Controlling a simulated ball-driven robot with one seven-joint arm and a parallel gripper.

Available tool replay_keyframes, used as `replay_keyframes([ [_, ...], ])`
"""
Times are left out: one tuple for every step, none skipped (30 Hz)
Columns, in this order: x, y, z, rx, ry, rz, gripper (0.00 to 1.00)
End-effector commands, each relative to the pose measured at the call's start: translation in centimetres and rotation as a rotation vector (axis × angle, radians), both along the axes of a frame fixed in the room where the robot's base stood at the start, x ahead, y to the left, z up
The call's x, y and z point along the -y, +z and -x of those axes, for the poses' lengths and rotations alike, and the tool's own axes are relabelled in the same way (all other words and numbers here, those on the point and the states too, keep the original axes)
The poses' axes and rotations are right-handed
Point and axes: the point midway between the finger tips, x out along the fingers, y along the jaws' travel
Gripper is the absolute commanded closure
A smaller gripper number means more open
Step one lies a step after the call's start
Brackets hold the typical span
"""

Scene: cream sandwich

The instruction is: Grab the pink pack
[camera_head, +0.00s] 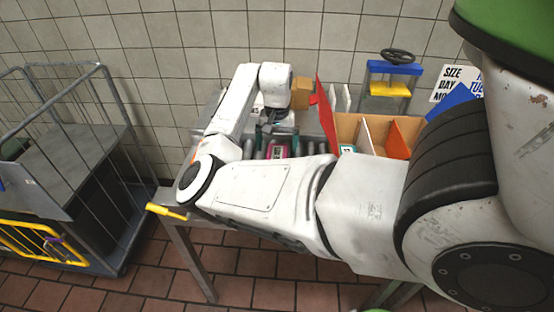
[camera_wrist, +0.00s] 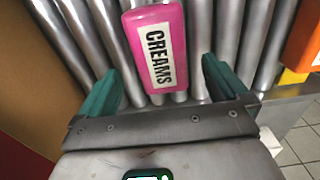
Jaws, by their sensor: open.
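The pink pack (camera_wrist: 167,22) with a white "CREAMS" label lies on metal rollers in the wrist view, at the top middle. Its near end lies between the two green fingers of my gripper (camera_wrist: 163,85), with space on both sides. My gripper is open and holds nothing. In the head view a small part of the pink pack (camera_head: 279,151) shows on the rollers beneath my gripper (camera_head: 266,140); my arm hides much of the area around it.
Metal rollers (camera_wrist: 203,50) run under the pack. An orange item (camera_wrist: 303,38) lies at the right in the wrist view. A red panel (camera_head: 326,115) and a wooden divided box (camera_head: 376,128) stand right of the rollers. A wire cage cart (camera_head: 75,165) stands at left.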

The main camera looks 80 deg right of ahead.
Motion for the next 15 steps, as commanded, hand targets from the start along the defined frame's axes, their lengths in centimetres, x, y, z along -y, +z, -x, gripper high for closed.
replay_keyframes([
  [-0.1, -0.6, 0.0, 0.000, 0.001, -0.002, 0.00],
  [-0.2, -1.0, 0.0, 0.000, 0.001, -0.003, 0.00],
  [-0.2, -1.6, -0.1, 0.000, 0.002, -0.002, 0.00],
  [-0.3, -2.1, -0.1, 0.001, 0.002, -0.003, 0.00],
  [-0.2, -2.6, -0.1, 0.000, 0.002, -0.002, 0.00],
  [-0.2, -3.1, 0.0, 0.000, 0.002, -0.002, 0.00],
  [-0.2, -3.4, 0.0, 0.000, 0.002, -0.001, 0.00],
  [-0.2, -3.7, 0.0, 0.000, 0.002, -0.001, 0.00],
  [-0.2, -3.9, 0.0, 0.000, 0.002, -0.001, 0.00],
  [-0.2, -4.1, 0.0, 0.000, 0.001, -0.001, 0.00],
  [-0.2, -4.2, 0.0, 0.000, 0.001, 0.000, 0.00],
  [-0.2, -4.2, 0.0, 0.000, 0.001, 0.000, 0.00],
  [-0.2, -4.2, 0.0, 0.000, 0.001, 0.001, 0.00],
  [-0.2, -4.2, 0.0, 0.000, 0.001, 0.001, 0.00],
  [-0.2, -4.2, 0.0, 0.000, 0.001, 0.001, 0.00],
])
